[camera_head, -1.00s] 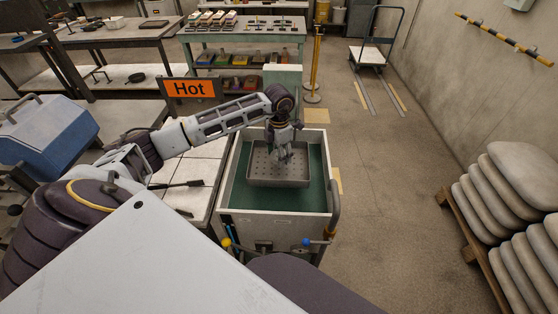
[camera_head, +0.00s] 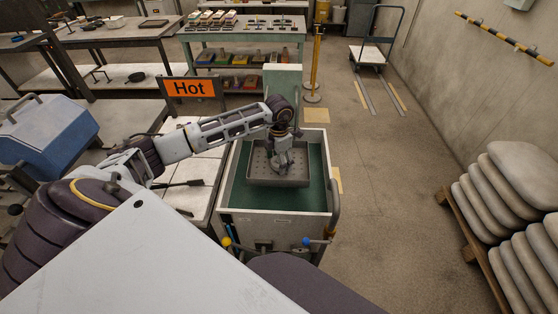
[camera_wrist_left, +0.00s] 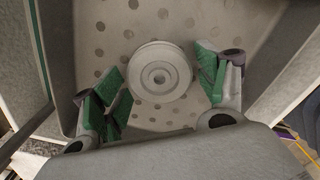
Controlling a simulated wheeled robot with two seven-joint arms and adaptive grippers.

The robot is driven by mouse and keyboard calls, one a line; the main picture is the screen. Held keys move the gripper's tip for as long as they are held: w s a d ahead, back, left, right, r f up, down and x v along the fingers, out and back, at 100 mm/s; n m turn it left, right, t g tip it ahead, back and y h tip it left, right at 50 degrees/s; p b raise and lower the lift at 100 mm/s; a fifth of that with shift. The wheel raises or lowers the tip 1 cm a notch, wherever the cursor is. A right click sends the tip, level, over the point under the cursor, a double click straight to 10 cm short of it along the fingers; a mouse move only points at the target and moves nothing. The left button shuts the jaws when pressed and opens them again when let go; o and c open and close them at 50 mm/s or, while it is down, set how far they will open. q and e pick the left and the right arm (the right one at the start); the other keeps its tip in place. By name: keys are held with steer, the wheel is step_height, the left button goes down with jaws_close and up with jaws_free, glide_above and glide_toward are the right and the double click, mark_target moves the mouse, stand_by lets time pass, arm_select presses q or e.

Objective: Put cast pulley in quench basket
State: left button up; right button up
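The cast pulley (camera_wrist_left: 160,72) is a pale grey grooved disc with a central hub and hole. In the left wrist view it is over the perforated floor of the quench basket (camera_wrist_left: 226,18), face toward the camera; whether it touches the floor is hard to tell. My left gripper (camera_wrist_left: 164,84) is open, its green-padded fingers spread on either side of the pulley with gaps to it. In the head view the gripper (camera_head: 281,160) reaches down inside the grey metal basket (camera_head: 278,182) and largely hides the pulley. My right gripper is out of view.
The basket sits in a green-lined quench tank (camera_head: 272,218) with pale walls. An orange "Hot" sign (camera_head: 189,88) and white-topped table (camera_head: 196,180) stand to its left. A blue toolbox (camera_head: 48,135) is further left. Open floor lies to the right.

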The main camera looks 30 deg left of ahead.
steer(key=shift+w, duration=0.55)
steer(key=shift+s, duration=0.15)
arm_select(q)
steer(key=shift+r, duration=0.7)
step_height(320, 180, up, 5)
steer(key=shift+f, duration=0.15)
step_height(320, 180, up, 6)
steer(key=shift+b, duration=0.4)
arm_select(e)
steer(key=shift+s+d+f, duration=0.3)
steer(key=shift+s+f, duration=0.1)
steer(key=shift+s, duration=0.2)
